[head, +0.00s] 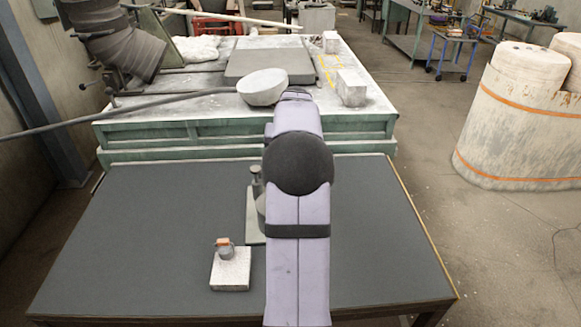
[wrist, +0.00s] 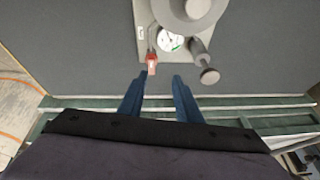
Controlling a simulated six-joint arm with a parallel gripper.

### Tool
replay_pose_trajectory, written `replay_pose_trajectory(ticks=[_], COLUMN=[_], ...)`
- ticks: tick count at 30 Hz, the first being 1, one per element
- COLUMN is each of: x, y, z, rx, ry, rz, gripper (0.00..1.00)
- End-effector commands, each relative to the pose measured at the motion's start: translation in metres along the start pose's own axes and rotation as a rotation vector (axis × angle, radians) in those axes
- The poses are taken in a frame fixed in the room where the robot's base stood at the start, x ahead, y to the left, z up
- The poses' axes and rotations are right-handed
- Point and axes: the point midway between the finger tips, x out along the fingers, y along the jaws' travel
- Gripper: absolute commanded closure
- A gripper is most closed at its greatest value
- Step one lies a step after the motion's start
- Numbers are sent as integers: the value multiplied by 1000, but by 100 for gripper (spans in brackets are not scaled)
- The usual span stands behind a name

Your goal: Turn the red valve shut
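The red valve handle (wrist: 152,64) shows in the wrist view as a small red piece at the edge of a light grey plate (wrist: 143,38). It is beside a round white gauge (wrist: 170,41). My gripper (wrist: 159,78) has two blue fingers, apart with nothing between them. The red handle appears just beyond the fingertips, nearer the left one; I cannot tell the depth gap. In the head view my arm hides the gripper and the red handle; part of the plate (head: 252,222) shows left of the arm.
On the plate stand a large grey cylinder (wrist: 188,10) and a grey knob (wrist: 209,76). A white block (head: 230,270) with an orange-topped piece (head: 222,242) sits on the dark table (head: 130,240). Behind are a green-sided bench (head: 160,131) and a ladle bowl (head: 262,88).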

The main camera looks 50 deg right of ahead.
Motion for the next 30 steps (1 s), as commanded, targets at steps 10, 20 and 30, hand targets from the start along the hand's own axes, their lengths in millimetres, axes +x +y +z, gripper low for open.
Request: replay_pose_trajectory(ticks=[10, 20, 30], x=[18, 40, 79], y=[14, 14, 16], z=[-9, -8, -9], rx=[-146, -143, -142], ry=[2, -3, -1], rz=[50, 48, 48], gripper=[69, 69, 69])
